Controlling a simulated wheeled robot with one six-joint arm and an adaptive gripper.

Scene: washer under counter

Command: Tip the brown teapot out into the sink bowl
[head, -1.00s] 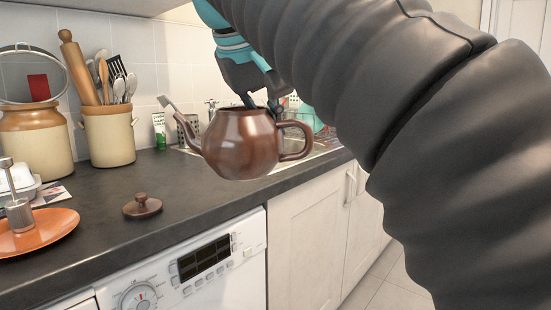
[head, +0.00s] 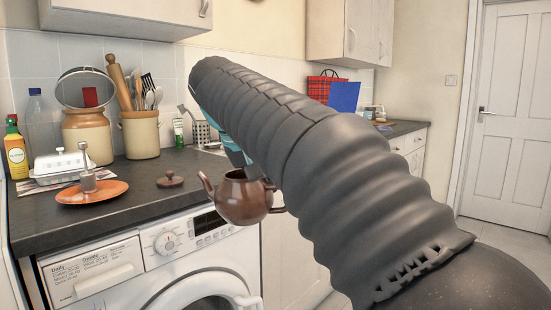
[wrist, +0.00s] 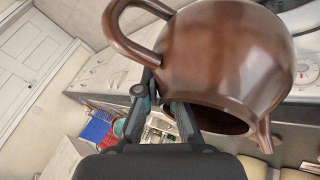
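The brown teapot (head: 243,200) hangs in the air in front of the counter edge, near the washer's right side. It is lidless and roughly upright, with its spout to the left in the head view. My gripper (head: 249,172) is shut on the teapot's rim; my arm hides most of it. In the wrist view my gripper (wrist: 165,105) pinches the rim of the teapot (wrist: 225,55) close to the handle. The sink (head: 215,149) shows only as a sliver behind my arm; its bowl is hidden. The brown lid (head: 170,180) lies on the counter.
The dark counter (head: 130,205) holds an orange plate (head: 92,192), a butter dish (head: 62,165), utensil crock (head: 140,134) and brown jar (head: 87,133) on the left. The washer (head: 150,265) stands below. A cutlery holder (head: 201,132) stands by the sink.

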